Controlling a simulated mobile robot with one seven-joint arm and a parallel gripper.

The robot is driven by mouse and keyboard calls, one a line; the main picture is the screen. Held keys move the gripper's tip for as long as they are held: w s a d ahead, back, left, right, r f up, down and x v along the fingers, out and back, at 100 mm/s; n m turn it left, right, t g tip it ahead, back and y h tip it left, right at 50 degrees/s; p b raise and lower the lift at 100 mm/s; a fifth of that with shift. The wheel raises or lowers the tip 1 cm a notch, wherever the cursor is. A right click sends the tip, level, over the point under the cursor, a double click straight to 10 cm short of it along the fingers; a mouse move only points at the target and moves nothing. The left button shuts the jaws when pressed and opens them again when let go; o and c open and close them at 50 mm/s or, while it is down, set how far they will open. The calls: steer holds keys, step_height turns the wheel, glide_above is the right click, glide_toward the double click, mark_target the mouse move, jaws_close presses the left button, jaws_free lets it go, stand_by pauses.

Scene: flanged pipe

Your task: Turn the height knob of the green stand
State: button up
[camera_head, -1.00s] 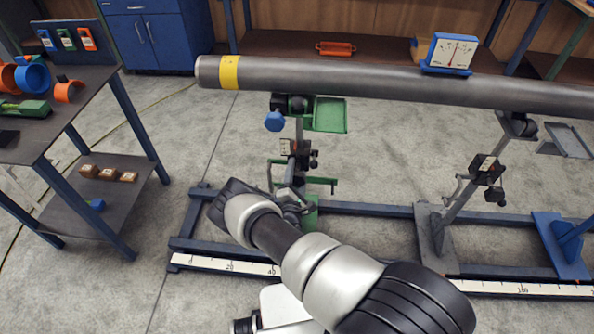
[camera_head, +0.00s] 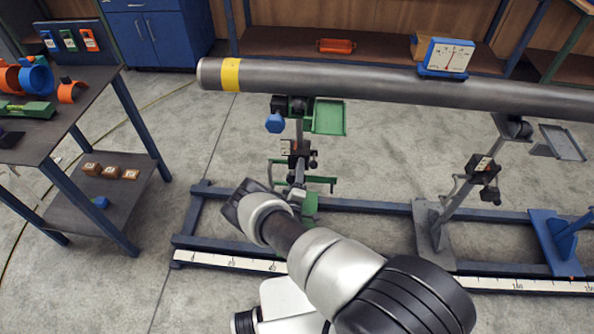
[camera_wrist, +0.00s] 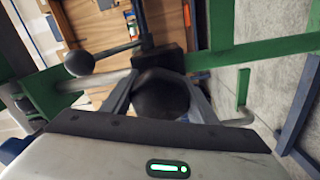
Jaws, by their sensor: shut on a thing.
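The green stand (camera_head: 309,207) is under the left part of the pipe, with a green tray (camera_head: 329,117) near its top and green side bars. A small dark box (camera_head: 296,147) sits on its post. In the wrist view my gripper (camera_wrist: 160,82) has its two grey fingers on either side of a round dark knob (camera_wrist: 161,98), shut on it. A second dark ball (camera_wrist: 78,64) is to the left, on a lever. In the head view my wrist and hand are low in front of the stand, and the grasped knob is hidden or too small to make out.
The grey pipe (camera_head: 400,88) with a yellow band lies across the stands and carries a dial gauge (camera_head: 446,56). A blue hand knob (camera_head: 275,123) hangs under the pipe. A grey stand (camera_head: 437,222) is to the right. A ruled rail (camera_head: 228,262) runs in front. A dark cart (camera_head: 70,107) stands left.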

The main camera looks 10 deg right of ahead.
steer(key=shift+m, duration=0.6)
steer(key=o, duration=1)
steer(key=shift+o, duration=0.2)
steer(key=shift+s+a, duration=0.1)
